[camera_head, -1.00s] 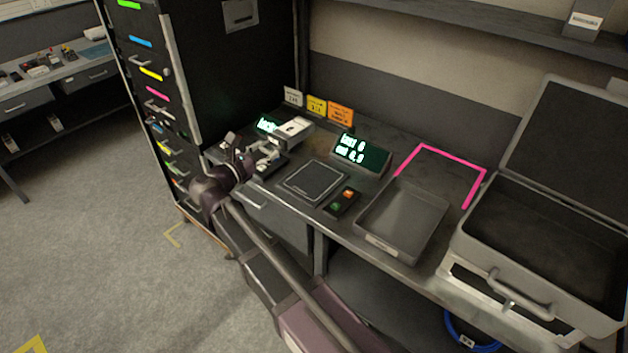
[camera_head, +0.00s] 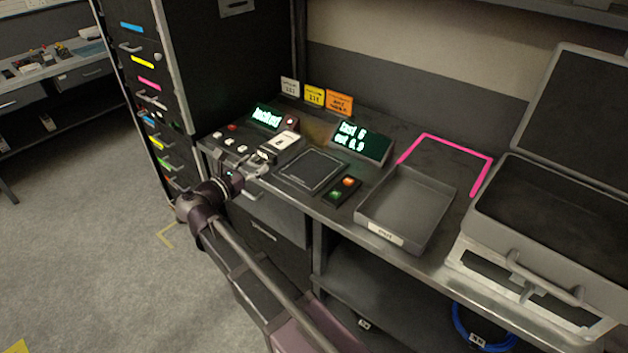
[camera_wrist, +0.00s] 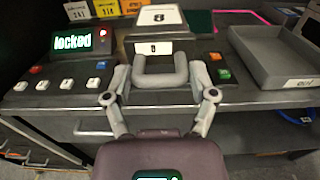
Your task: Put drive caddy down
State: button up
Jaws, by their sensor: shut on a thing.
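The drive caddy (camera_head: 285,141) is a dark box with a white top plate and a front handle. In the wrist view the caddy (camera_wrist: 158,46) shows labels reading 8, with its U-shaped handle (camera_wrist: 160,80) toward me. My gripper (camera_head: 260,168) is shut on the handle; its fingers also show at either side of it in the wrist view (camera_wrist: 160,97). The caddy is low over the bench (camera_head: 345,215), between the lit "locked" panel (camera_head: 266,117) and the dark square pad (camera_head: 311,170). I cannot tell whether its underside touches the bench.
A two-button box (camera_head: 342,190) and a second lit display (camera_head: 361,145) stand right of the pad. Further right are a grey tray (camera_head: 388,238), a pink outline (camera_head: 455,145) and an open case (camera_head: 560,215). Small coloured cards (camera_head: 314,95) stand behind.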

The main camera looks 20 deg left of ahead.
notch_tip(320, 180, down, 8)
jog(key=s+b, duration=0.1)
jog(key=b, duration=0.5)
jog(key=shift+s+a+r, duration=0.2)
jog(key=shift+s+a, duration=0.05)
jog(key=shift+s, duration=0.15)
jog(key=b, duration=0.2)
send_over(295, 182)
jog(key=shift+w+f, duration=0.1)
jog(key=shift+f, duration=0.65)
jog(key=shift+f, duration=0.15)
jog(key=shift+f+b, duration=1.6)
jog(key=shift+b, duration=0.15)
jog(key=shift+f+b, duration=0.6)
jog(key=shift+f, duration=0.05)
